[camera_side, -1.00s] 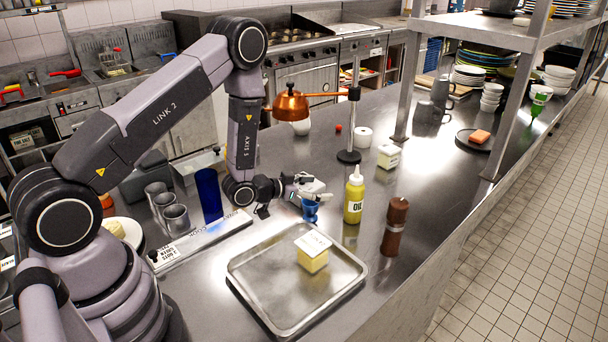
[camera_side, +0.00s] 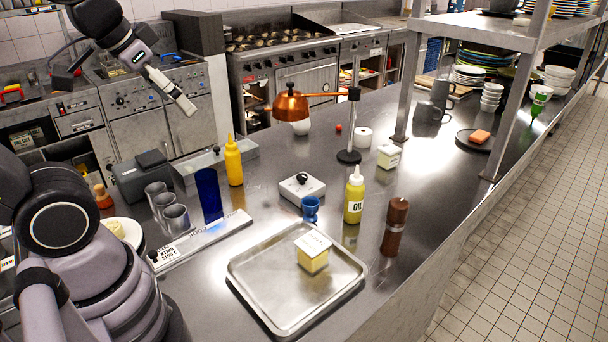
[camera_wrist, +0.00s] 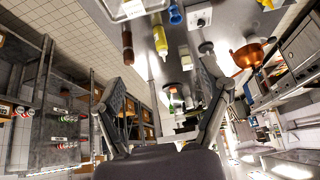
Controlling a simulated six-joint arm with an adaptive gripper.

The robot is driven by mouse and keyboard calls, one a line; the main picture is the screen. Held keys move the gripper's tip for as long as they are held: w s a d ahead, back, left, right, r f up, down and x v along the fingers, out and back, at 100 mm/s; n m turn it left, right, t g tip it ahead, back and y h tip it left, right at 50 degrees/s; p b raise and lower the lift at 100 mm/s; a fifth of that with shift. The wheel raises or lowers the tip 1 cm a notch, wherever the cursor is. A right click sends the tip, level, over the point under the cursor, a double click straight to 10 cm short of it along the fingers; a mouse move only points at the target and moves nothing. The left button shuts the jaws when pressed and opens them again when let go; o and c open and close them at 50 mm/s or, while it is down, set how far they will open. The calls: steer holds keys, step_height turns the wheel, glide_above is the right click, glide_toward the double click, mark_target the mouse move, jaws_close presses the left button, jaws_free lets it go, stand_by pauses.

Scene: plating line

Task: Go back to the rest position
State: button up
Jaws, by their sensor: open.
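My gripper (camera_side: 172,92) is raised high at the upper left of the side view, in front of the fryers and well clear of the counter. In the wrist view my gripper (camera_wrist: 162,108) shows its two fingers spread wide with nothing between them. A small blue cup (camera_side: 310,208) stands on the counter (camera_side: 275,158), in front of a white box with a black knob (camera_side: 302,187). The cup also shows at the top of the wrist view (camera_wrist: 175,14).
A metal tray (camera_side: 262,314) holds a yellow block with a white top (camera_side: 313,252). Around it stand an oil bottle (camera_side: 354,199), a brown pepper mill (camera_side: 395,226), a yellow bottle (camera_side: 233,162) and a dark blue cylinder (camera_side: 209,195). A copper lamp (camera_side: 291,104) overhangs the counter.

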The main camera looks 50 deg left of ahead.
steer(key=s, duration=0.4)
steer(key=shift+d+g, duration=0.25)
steer(key=shift+g, duration=0.05)
